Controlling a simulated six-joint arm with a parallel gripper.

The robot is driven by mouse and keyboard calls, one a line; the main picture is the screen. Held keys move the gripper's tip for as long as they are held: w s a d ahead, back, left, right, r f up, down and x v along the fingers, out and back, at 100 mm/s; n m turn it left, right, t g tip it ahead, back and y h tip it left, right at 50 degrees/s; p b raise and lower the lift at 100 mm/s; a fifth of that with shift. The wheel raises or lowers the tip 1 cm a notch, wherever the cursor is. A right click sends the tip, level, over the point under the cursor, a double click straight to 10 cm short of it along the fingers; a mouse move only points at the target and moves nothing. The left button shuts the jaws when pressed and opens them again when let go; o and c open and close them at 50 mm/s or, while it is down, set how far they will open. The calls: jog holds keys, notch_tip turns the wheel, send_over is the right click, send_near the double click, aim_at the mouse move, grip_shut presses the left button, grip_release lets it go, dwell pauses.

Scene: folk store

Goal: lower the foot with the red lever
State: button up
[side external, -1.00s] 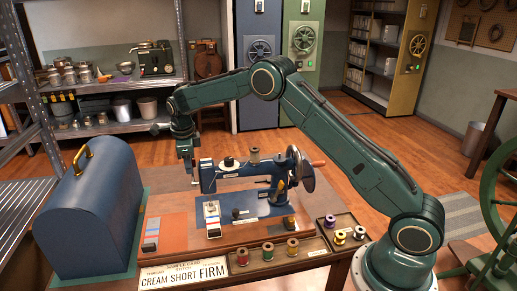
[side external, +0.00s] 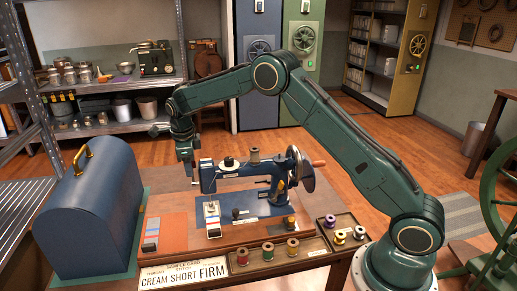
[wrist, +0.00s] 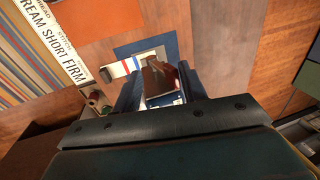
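A dark blue sewing machine (side external: 235,178) stands on a blue bed plate (side external: 268,208) on the table. I cannot make out the red lever or the foot in either view. My gripper (side external: 188,182) points down at the left, head end of the machine. In the wrist view my gripper (wrist: 160,92) has its two dark fingers apart, with a shiny brownish block (wrist: 160,80) showing between them. I cannot tell whether the fingers touch it. A striped cloth sample (side external: 212,218) lies at the front left of the bed plate.
A blue domed case (side external: 88,215) stands left of the machine. A tray of thread spools (side external: 280,262) and a sample card (side external: 184,274) lie along the front edge. A handwheel (side external: 299,172) is at the machine's right end.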

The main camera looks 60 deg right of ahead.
jog(key=shift+s+a, duration=0.1)
jog(key=shift+a, duration=0.05)
jog(key=shift+s+a, duration=0.4)
jog(key=shift+s, duration=0.05)
jog(key=shift+s+a, duration=0.1)
jog(key=shift+a, duration=0.05)
jog(key=shift+s+a+f, duration=0.25)
jog(key=shift+s+a, duration=0.2)
jog(key=shift+s, duration=0.1)
dwell(0.4)
jog(key=shift+s+a+f, duration=0.4)
jog(key=shift+a+f, duration=0.05)
jog(key=shift+w+d+r, duration=0.2)
dwell(0.6)
jog(key=shift+r, duration=0.15)
